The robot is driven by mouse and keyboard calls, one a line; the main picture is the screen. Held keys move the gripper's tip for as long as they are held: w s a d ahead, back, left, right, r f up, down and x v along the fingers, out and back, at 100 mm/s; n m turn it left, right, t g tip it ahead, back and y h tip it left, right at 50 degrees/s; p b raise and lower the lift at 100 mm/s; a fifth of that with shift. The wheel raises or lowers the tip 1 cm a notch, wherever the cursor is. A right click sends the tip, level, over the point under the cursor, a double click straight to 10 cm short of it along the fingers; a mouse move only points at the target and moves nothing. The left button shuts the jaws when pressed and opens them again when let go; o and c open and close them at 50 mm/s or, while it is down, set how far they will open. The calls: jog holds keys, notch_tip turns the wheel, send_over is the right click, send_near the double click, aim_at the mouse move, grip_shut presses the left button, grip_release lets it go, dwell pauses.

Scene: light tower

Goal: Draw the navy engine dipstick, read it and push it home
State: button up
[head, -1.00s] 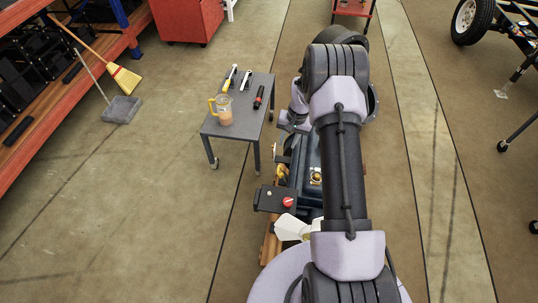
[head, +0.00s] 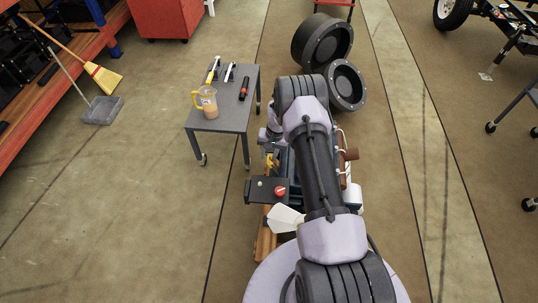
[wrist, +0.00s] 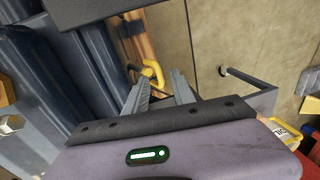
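The navy engine (wrist: 65,85) fills the left of the wrist view. In the head view it is mostly hidden by my arm. A yellow loop handle (wrist: 153,72), which looks like the dipstick's pull ring, stands at the engine's side. Yellow also shows in the head view (head: 271,161). My gripper (wrist: 161,78) is open, its two grey fingers apart. The loop shows just ahead of and between the fingertips, nearer the left finger. I cannot tell whether they touch. The stick itself is not visible.
A grey table (head: 223,118) left of the engine holds a jug (head: 209,103) and several tools. A dark box with a red knob (head: 280,190) sits at the engine's near end.

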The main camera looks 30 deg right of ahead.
grip_shut()
dwell(1.3)
